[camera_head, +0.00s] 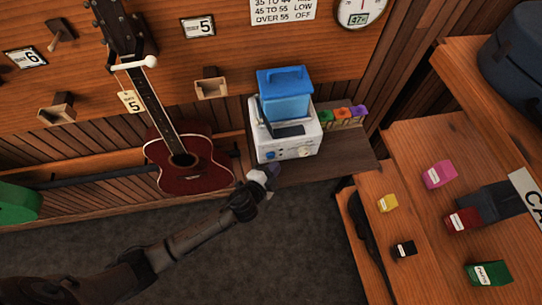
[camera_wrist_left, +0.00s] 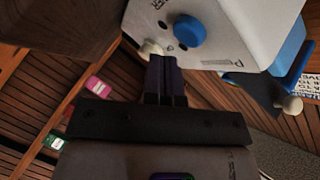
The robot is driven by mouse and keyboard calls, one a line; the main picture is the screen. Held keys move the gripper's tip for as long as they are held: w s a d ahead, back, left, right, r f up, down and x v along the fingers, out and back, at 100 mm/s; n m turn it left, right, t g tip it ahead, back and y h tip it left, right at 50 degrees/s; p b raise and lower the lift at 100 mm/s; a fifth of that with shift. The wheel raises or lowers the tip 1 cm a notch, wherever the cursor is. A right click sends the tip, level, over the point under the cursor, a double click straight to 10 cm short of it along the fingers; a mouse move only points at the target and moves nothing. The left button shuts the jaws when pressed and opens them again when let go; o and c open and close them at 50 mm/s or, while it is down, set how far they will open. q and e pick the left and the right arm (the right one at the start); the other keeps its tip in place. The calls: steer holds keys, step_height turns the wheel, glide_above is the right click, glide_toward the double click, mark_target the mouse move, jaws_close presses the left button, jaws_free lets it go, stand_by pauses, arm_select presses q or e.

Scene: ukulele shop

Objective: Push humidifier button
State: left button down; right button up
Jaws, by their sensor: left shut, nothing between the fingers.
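The humidifier (camera_head: 288,140) is a white box with a blue tank (camera_head: 285,95) on top. It stands on a wooden shelf, its front facing me. In the left wrist view its white front (camera_wrist_left: 230,28) fills the top, with a blue round knob (camera_wrist_left: 189,31), small dark spots and printed lettering. A pale round button-like part (camera_wrist_left: 150,47) shows right by my fingertips; I cannot tell whether they touch. My left gripper (camera_head: 272,171) is shut and empty, just below the front face. In the left wrist view its fingers (camera_wrist_left: 163,60) point at the humidifier's edge. My right gripper is not in view.
A red ukulele (camera_head: 188,160) hangs left of the humidifier. Small coloured boxes (camera_head: 340,114) stand right of it on the shelf (camera_head: 345,155). A wooden table (camera_head: 430,140) with several coloured boxes is at the right. The floor (camera_head: 290,250) in front is clear.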

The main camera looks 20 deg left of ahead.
arm_select(q)
steer(key=shift+w+a, duration=0.1)
steer(key=shift+w, duration=0.1)
steer(key=shift+w+a, duration=0.15)
stand_by(0.3)
stand_by(0.4)
steer(key=shift+w+a, duration=0.3)
steer(key=shift+w, duration=0.15)
stand_by(0.5)
steer(key=shift+s+d, duration=0.1)
steer(key=shift+s, duration=0.05)
steer(key=shift+s+d, duration=0.45)
steer(key=shift+s, duration=0.2)
